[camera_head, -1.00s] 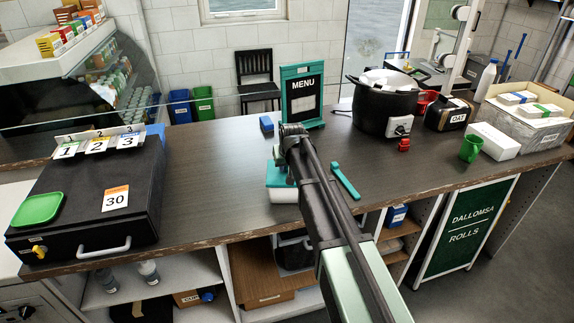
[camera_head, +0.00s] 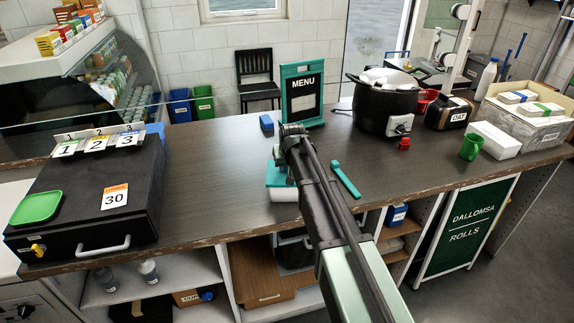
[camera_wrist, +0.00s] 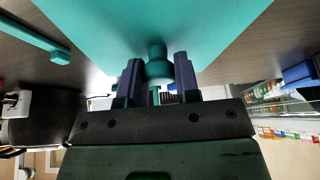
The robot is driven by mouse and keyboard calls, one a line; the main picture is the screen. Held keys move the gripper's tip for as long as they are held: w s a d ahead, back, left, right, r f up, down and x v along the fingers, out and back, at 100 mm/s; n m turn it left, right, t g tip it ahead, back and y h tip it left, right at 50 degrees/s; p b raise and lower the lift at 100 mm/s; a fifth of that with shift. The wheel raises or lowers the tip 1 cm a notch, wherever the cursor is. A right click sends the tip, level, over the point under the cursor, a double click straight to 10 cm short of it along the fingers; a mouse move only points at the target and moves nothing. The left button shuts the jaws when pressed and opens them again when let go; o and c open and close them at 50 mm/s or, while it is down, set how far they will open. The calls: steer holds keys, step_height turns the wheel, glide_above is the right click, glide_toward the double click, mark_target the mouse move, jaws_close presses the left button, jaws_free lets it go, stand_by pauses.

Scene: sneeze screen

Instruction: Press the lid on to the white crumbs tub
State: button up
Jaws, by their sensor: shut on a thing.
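The white crumbs tub (camera_head: 284,195) stands near the front edge of the counter, partly hidden behind my arm. The teal lid (camera_head: 275,179) is on top of or just over it; I cannot tell whether it is seated all round. In the wrist view the lid (camera_wrist: 150,20) fills the top of the picture, with its round knob (camera_wrist: 158,68) between my fingers. My gripper (camera_wrist: 158,80) is shut on this knob. In the head view my arm hides much of the lid and the fingers.
A teal bar (camera_head: 345,179) lies just right of my arm. A blue block (camera_head: 266,123) and the menu stand (camera_head: 303,95) are behind. A black cash drawer (camera_head: 88,200) is left, a black pot (camera_head: 386,105) right. The counter between drawer and tub is clear.

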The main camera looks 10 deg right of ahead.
steer(key=shift+f+b, duration=0.4)
steer(key=shift+f, duration=0.05)
steer(key=o, duration=1)
steer(key=shift+c, duration=0.2)
steer(key=shift+r, duration=0.15)
steer(key=p+v, duration=0.6)
steer(key=v, duration=0.1)
steer(key=shift+p, duration=0.35)
steer(key=s+f+g+b, duration=0.2)
steer(key=s, duration=1.3)
steer(key=s+f+g+b, duration=0.1)
steer(key=s+f+g, duration=0.1)
steer(key=s, duration=1.2)
steer(key=shift+s+f+g+b, duration=0.35)
steer(key=shift+s+f+g, duration=0.05)
steer(key=shift+f, duration=0.2)
